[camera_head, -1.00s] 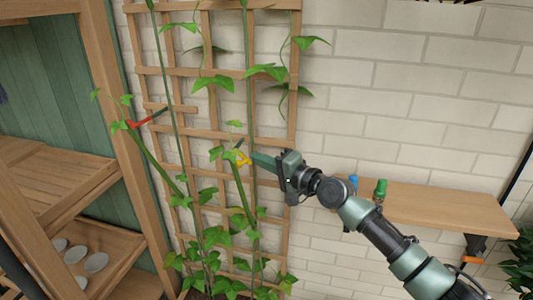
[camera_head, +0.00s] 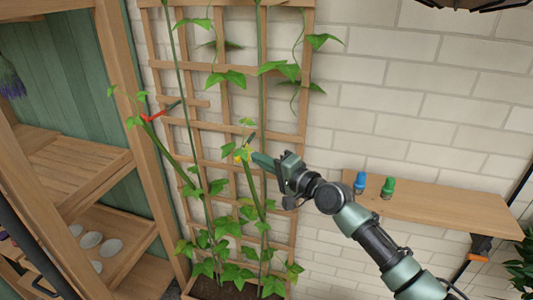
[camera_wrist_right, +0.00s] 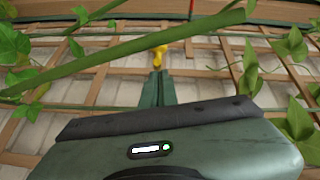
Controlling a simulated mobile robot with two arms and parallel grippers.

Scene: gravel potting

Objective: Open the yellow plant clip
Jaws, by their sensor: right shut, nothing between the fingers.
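The small yellow plant clip (camera_head: 243,153) is at the upper end of a slanting green stem in front of the wooden trellis. My right gripper (camera_head: 257,158) comes in from the right, with its tips close to the clip. My left gripper is out of view.
A red clip (camera_head: 154,114) sits on another stem to the left. The trellis (camera_head: 303,100) and leafy vines surround the gripper. A wooden wall shelf (camera_head: 440,207) at right holds a blue item (camera_head: 360,182) and a green one (camera_head: 388,187). Shelving stands at left.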

